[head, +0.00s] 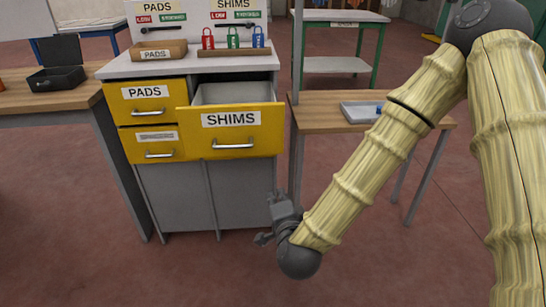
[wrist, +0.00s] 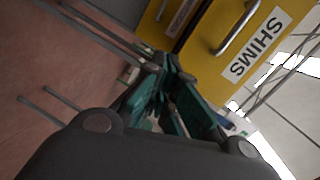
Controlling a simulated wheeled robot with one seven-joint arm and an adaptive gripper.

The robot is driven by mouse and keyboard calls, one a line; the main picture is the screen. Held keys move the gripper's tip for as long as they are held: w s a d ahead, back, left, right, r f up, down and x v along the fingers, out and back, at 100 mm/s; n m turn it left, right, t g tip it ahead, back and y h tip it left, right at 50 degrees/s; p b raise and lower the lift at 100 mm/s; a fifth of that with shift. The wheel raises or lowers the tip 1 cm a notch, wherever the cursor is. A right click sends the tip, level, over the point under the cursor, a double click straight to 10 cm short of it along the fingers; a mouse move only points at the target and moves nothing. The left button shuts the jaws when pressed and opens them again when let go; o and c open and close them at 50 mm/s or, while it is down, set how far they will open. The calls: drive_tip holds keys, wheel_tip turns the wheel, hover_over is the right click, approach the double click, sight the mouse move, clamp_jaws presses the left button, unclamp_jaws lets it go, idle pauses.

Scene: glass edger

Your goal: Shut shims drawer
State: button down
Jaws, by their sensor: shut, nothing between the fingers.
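The yellow shims drawer (head: 231,130) with its SHIMS label stands pulled out from the upper right of the grey cabinet (head: 182,195). Its grey inside shows from above. A silver bar handle (head: 233,146) crosses its front. In the wrist view the drawer front (wrist: 230,62) and handle (wrist: 237,31) appear tilted, beyond the fingers. My gripper (head: 266,220) is below and to the right of the drawer front, apart from it. In the wrist view my gripper (wrist: 160,75) has its green-sided fingers together, with nothing between them.
The yellow PADS drawer (head: 146,93) and another yellow drawer below it (head: 152,145) are shut. A wooden side table (head: 315,115) with a grey tray (head: 358,111) stands right of the cabinet. A wooden bench (head: 45,92) stands left. The floor in front is clear.

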wheel_tip(320, 180, up, 8)
drive_tip(key=w+m+t+h+b, duration=0.1)
drive_tip(key=w+m+t+b, duration=0.1)
drive_tip(key=m+t, duration=0.15)
approach(272, 135)
drive_tip(key=shift+g, duration=0.45)
drive_tip(key=w, duration=0.7)
drive_tip(key=shift+a+r, duration=0.15)
drive_tip(key=shift+r, duration=0.25)
drive_tip(key=shift+w, duration=0.2)
